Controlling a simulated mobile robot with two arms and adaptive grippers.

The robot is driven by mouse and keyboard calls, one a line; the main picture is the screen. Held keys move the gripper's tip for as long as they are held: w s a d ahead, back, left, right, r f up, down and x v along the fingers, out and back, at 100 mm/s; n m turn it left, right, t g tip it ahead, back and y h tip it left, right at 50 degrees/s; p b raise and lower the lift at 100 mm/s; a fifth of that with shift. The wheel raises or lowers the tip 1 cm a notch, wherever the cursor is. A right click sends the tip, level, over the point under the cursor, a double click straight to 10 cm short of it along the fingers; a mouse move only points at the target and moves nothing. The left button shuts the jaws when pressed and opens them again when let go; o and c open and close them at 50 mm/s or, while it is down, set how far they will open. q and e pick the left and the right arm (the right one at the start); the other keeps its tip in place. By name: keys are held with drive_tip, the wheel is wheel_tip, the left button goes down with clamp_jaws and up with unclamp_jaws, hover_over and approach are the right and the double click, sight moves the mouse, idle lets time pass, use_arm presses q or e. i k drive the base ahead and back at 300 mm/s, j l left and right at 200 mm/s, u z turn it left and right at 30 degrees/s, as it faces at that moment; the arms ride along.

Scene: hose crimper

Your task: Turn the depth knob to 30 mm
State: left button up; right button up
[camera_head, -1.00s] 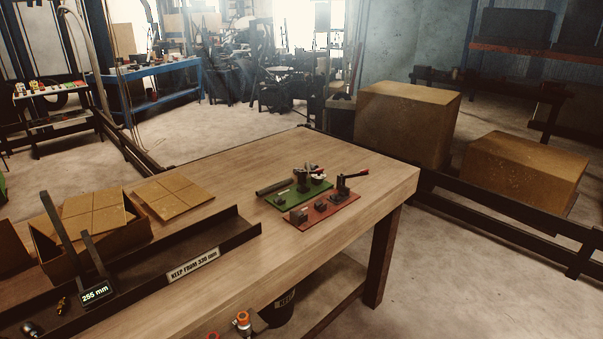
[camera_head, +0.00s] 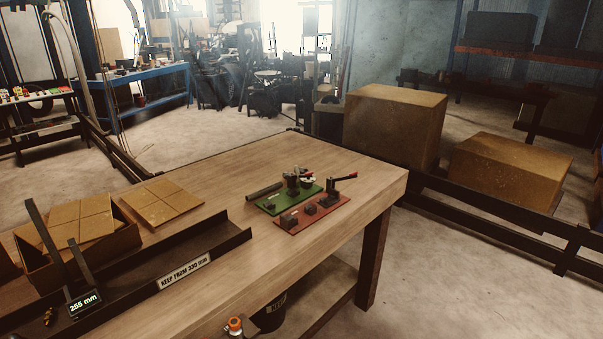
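A green base plate (camera_head: 270,208) with a dark metal device (camera_head: 292,183) and a dark cylindrical bar (camera_head: 264,190) stands near the right end of the wooden workbench. Neither of my grippers is in view.
A dark trough (camera_head: 215,245) labelled "KEEP FROM 330 mm" lies at left, with a 255 mm display (camera_head: 85,304). A cardboard box (camera_head: 55,268) and flat cardboard (camera_head: 162,203) lie behind it. An orange-topped part (camera_head: 234,325) shows at the front edge.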

sight(307, 183)
drive_tip(key=i+l+u, duration=0.1)
drive_tip(key=i+l, duration=0.4)
drive_tip(key=i+l+u, duration=0.1)
drive_tip(key=i+l, duration=0.35)
drive_tip(key=l, duration=0.3)
